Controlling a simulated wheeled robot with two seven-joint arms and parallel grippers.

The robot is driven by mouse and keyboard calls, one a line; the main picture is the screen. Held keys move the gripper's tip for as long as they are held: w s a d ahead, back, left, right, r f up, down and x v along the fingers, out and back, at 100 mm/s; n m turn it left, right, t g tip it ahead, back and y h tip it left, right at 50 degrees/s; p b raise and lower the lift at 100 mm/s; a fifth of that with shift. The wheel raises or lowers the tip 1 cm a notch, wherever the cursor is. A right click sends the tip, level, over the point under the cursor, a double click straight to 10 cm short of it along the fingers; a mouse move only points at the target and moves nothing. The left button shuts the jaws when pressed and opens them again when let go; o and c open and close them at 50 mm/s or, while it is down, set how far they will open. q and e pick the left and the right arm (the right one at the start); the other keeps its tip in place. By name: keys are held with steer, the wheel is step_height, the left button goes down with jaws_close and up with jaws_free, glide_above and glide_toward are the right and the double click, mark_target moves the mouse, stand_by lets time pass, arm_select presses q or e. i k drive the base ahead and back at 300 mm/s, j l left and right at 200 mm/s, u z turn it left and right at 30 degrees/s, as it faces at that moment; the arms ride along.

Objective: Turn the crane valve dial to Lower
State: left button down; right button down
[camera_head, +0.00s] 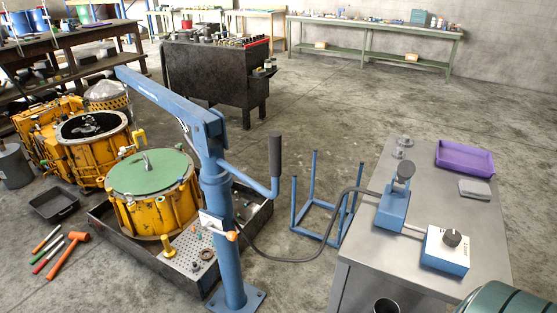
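The valve dial (452,238) is a dark round knob on a blue box with a white top (444,252), near the right front of the metal table (350,262). Small lettering shows on the white top, but which way the dial points is too small to tell. A blue unit with a dark knob (395,205) stands behind it to the left, and a grey link runs between the two. The blue crane (222,205) stands left of the table, with its boom reaching to the upper left. Neither of my grippers is in view.
A purple tray (466,158) and a grey block (475,189) lie at the table's back right. A dark hose (290,258) runs from the crane to the table. A green ribbed object (508,302) fills the lower right corner. Yellow transmission housings (155,200) stand left of the crane.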

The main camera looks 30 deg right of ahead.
mark_target(451, 238)
steer(key=z, duration=1.75)
